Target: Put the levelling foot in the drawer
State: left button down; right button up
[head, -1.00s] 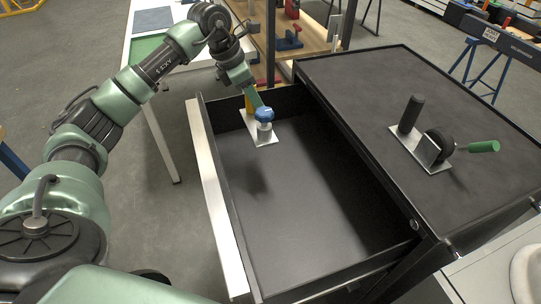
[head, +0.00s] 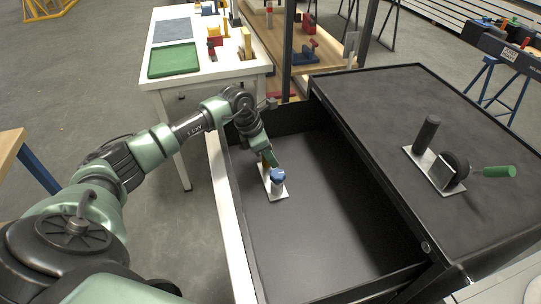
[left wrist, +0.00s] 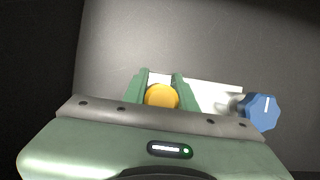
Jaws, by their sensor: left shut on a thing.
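The levelling foot (head: 274,193) is a small pale metal plate with a yellow post and a blue knob. My left gripper (head: 269,158) is shut on the yellow post and holds the part inside the open drawer (head: 325,220), near its far left corner. In the left wrist view the yellow post (left wrist: 161,96) is between the green fingers, and the blue knob (left wrist: 262,112) sticks out to the right. I cannot tell whether the plate touches the drawer floor. The drawer is otherwise empty. My right gripper is not in view.
The dark cabinet top (head: 390,110) is right of the drawer. On it stands another plate with a black post and a wheel with a green handle (head: 495,171). A white table (head: 180,82) with a green tray (head: 173,60) stands beyond the drawer.

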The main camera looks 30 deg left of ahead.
pick_arm(q)
jog(key=c, duration=1.1)
grip_release()
jog(key=shift+r, duration=0.1)
jog(key=p+v, duration=0.7)
jog(key=v, duration=0.5)
